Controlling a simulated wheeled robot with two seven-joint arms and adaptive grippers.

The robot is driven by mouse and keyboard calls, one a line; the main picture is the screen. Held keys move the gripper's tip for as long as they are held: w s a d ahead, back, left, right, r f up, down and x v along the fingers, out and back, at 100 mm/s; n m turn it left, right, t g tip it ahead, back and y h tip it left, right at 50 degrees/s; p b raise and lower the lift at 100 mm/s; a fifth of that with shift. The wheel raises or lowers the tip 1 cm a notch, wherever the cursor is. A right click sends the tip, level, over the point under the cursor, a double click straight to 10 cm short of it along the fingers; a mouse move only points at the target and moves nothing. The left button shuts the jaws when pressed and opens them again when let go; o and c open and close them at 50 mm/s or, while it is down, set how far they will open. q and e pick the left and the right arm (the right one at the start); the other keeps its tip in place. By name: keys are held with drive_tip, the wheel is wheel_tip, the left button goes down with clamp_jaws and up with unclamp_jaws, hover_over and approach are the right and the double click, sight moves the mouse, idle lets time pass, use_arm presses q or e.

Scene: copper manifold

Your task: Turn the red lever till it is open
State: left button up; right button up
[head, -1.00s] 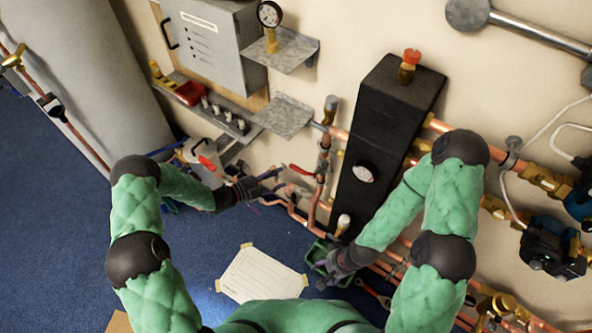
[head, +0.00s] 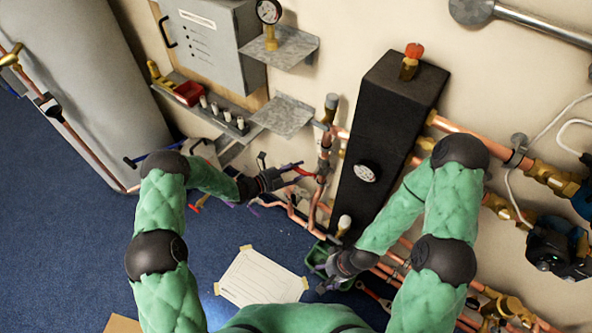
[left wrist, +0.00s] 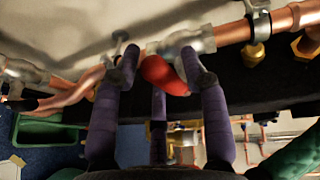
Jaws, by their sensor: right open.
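The red lever (head: 302,171) is on a valve of the copper pipework, left of the black insulated block. Only a small part of it shows in the head view, beside my left gripper's fingertips. In the left wrist view the red lever (left wrist: 163,75) lies between the fingers of my left gripper (left wrist: 160,68), near their tips. These fingers are spread, one on each side of it; I cannot tell whether they touch it. My left gripper (head: 288,176) points right toward the valve in the head view. My right gripper (head: 332,284) is open, low by the green bin.
The black block (head: 385,130) with a gauge stands right of the valve. A metal shelf (head: 284,115) juts out above the left gripper. The green bin (head: 318,253) and a taped paper (head: 262,277) are below.

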use_arm(q)
clamp_jaws()
drive_tip(key=shift+f, duration=0.15)
drive_tip(key=s+d+f+n+t+h+b, duration=0.1)
drive_tip(key=s+d+f+n+t+b, duration=0.1)
drive_tip(key=n, duration=0.8)
drive_tip(key=s+d+f+n+t+h+b, duration=0.1)
drive_tip(key=s+d+f+n+t+b, duration=0.1)
drive_tip(key=n, duration=0.8)
drive_tip(key=shift+d+f+t+b, duration=0.95)
drive_tip(key=shift+t+b, duration=0.25)
drive_tip(key=shift+t, duration=0.6)
drive_tip(key=shift+s, duration=0.15)
drive_tip(key=shift+o, duration=2.2)
unclamp_jaws()
